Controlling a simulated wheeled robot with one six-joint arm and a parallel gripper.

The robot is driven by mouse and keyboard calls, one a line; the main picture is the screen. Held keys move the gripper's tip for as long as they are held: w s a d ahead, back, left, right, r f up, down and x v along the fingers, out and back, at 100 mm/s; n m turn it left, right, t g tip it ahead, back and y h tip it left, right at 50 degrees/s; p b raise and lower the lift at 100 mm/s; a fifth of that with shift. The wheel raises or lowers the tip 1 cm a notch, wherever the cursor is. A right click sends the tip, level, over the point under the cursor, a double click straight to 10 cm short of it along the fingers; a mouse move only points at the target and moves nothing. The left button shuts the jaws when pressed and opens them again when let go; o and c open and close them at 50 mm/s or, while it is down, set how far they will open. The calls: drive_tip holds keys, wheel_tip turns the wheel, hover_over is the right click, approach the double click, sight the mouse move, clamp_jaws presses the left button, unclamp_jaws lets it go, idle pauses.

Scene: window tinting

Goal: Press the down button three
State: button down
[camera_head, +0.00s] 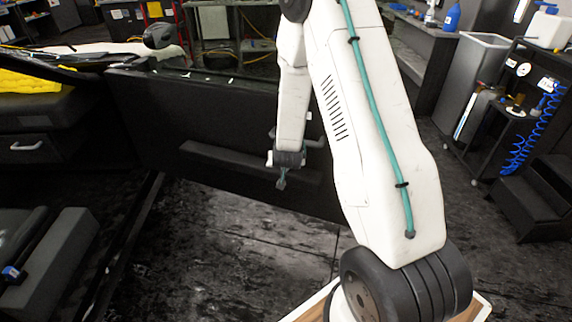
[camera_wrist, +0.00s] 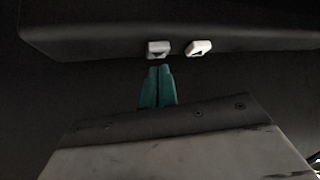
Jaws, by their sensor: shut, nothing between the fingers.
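Two small buttons sit side by side under the edge of a dark armrest in the wrist view: a grey one (camera_wrist: 158,48) at left and a whiter one (camera_wrist: 199,47) at right. Each bears a small dark mark, too small to tell which means down. My gripper (camera_wrist: 159,68) has teal fingers, shut together and empty. Its tips are just below the grey button in the picture; I cannot tell whether they touch it. In the head view my gripper (camera_head: 281,184) hangs in front of the door's armrest, and the buttons cannot be made out.
The dark car door (camera_head: 215,115) stands open, with its armrest (camera_head: 235,162) along its inner side. A black step (camera_head: 530,200) and a cart with a blue coiled hose (camera_head: 530,135) stand at right. The dark floor below the door is clear.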

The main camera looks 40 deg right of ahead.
sight(287, 173)
drive_tip(key=shift+f, duration=0.6)
drive_tip(key=shift+f, duration=0.55)
drive_tip(key=shift+s+f, duration=0.25)
drive_tip(key=shift+f, duration=0.3)
drive_tip(key=shift+a, duration=0.1)
drive_tip(key=shift+r, duration=0.45)
drive_tip(key=r, duration=0.3)
drive_tip(key=shift+w, duration=0.2)
drive_tip(key=v, duration=1)
drive_tip(key=shift+r, duration=0.4)
